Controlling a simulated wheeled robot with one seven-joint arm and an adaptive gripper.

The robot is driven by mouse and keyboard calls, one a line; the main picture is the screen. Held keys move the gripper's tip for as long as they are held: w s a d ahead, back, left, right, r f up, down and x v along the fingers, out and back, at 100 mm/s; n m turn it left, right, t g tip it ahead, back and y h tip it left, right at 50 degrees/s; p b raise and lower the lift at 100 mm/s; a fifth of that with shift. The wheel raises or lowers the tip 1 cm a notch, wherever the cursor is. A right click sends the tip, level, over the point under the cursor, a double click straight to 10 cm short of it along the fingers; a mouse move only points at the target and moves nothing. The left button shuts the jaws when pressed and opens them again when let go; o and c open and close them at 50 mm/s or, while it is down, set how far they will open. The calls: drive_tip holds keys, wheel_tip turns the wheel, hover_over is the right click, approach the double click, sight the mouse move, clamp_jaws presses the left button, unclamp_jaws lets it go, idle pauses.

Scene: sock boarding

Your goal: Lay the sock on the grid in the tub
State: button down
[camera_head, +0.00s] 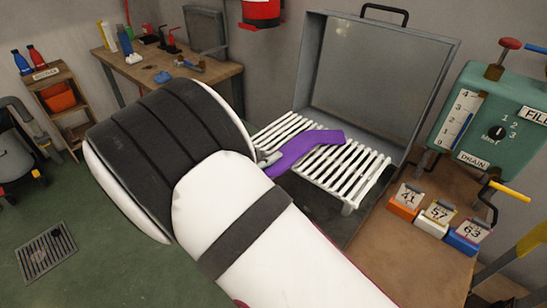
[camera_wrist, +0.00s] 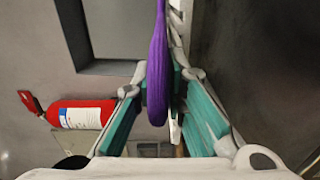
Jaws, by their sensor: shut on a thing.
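The purple sock (camera_head: 303,150) shows in the head view above the white slatted grid (camera_head: 350,178). I cannot tell whether it touches the slats. The grid sits in the grey tub (camera_head: 328,212), whose tall lid (camera_head: 375,80) stands open behind. My gripper (camera_head: 268,160) is at the sock's left end, mostly hidden behind my white arm. In the wrist view the sock (camera_wrist: 158,75) runs as a narrow strip between the fingers of my gripper (camera_wrist: 163,75), which are shut on it; its rounded end hangs toward the palm.
A green machine (camera_head: 495,120) with dial and levers stands at right. Orange, white and blue numbered boxes (camera_head: 432,220) sit on the brown bench in front of it. A workbench (camera_head: 165,68) and a red extinguisher (camera_head: 261,12) are at the back. Green floor is open at left.

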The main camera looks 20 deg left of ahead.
drive_tip(key=c, duration=1.5)
unclamp_jaws()
drive_tip(key=shift+c, duration=0.2)
drive_tip(key=shift+o, duration=0.3)
drive_tip(key=shift+o, duration=1.4)
drive_tip(key=shift+f+b, duration=0.3)
drive_tip(key=shift+f, duration=0.1)
drive_tip(key=shift+f, duration=0.25)
drive_tip(key=shift+s, duration=0.1)
